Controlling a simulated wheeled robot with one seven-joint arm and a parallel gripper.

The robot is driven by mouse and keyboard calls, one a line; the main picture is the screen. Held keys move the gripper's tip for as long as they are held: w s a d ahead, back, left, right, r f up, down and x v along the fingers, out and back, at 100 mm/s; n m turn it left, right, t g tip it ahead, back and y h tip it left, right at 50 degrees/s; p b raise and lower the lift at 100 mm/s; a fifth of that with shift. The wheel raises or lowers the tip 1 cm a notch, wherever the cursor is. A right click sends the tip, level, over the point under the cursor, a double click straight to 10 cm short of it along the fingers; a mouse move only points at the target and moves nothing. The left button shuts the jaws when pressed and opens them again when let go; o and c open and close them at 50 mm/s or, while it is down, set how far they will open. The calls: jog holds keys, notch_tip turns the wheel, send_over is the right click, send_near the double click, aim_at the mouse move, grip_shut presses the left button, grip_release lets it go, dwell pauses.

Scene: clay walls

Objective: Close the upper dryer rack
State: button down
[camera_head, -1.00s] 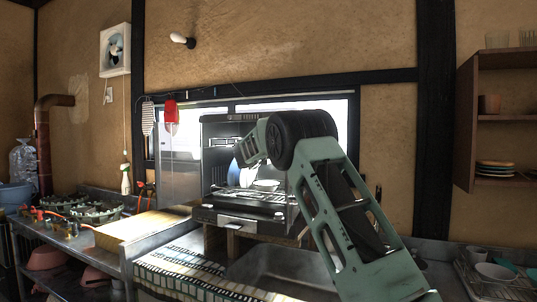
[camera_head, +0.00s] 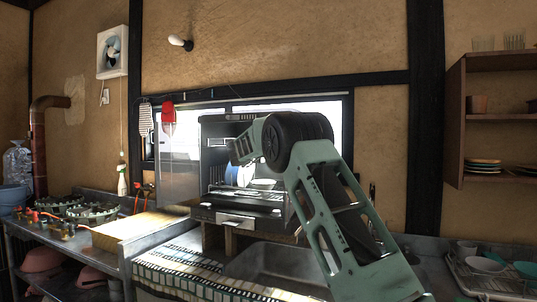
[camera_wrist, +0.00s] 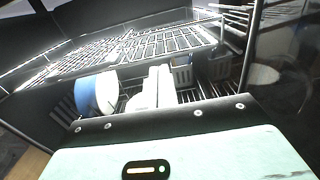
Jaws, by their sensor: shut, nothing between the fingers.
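The dish dryer (camera_head: 213,165) is a dark open-fronted box standing in front of the window. Its upper rack is a wire grid (camera_wrist: 150,42) crossing the top of the wrist view; in the head view my arm and gripper hide most of it. Below it, a blue plate (camera_wrist: 88,95) and white dishes (camera_wrist: 157,88) stand on the lower rack (camera_head: 250,192). My gripper (camera_head: 232,152) is shut and empty at the dryer's open front, around upper-rack height. Its pale body fills the bottom of the wrist view, where no fingertips show. I cannot tell whether it touches the rack.
A steel sink (camera_head: 275,262) and a tiled counter (camera_head: 190,270) lie below the dryer. Gas burners (camera_head: 90,212) are at left. A drying tray with bowls (camera_head: 490,275) is at right, under a wall shelf (camera_head: 490,117). The window frame runs close behind the dryer.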

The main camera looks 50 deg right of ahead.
jog(key=b+v, duration=0.3)
jog(key=v, duration=0.7)
jog(key=shift+a, duration=0.3)
